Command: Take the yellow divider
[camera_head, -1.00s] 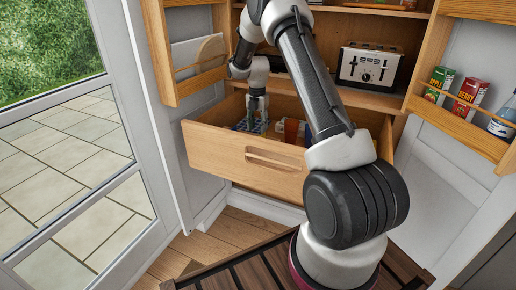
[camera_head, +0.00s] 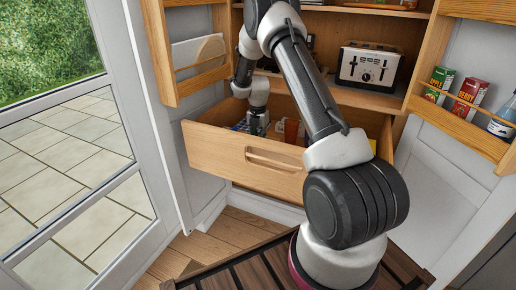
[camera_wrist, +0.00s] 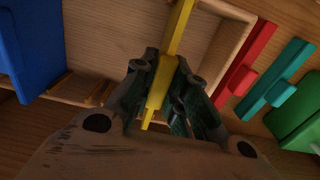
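The yellow divider (camera_wrist: 176,30) shows in the wrist view as a long thin bar with a narrow part reaching toward the camera. My gripper (camera_wrist: 166,72) has its dark fingers on either side of this narrow part, very near it. I cannot tell whether both fingers touch it. In the head view my gripper (camera_head: 257,126) points down into the left part of the open wooden drawer (camera_head: 222,150). The fingertips and the yellow divider beneath them are hidden there.
In the wrist view a red divider (camera_wrist: 244,62) and a teal divider (camera_wrist: 278,80) lie to the right, with a green item (camera_wrist: 298,112) beyond. A blue item (camera_wrist: 30,45) is on the left. A toaster (camera_head: 368,66) stands on the shelf above the drawer.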

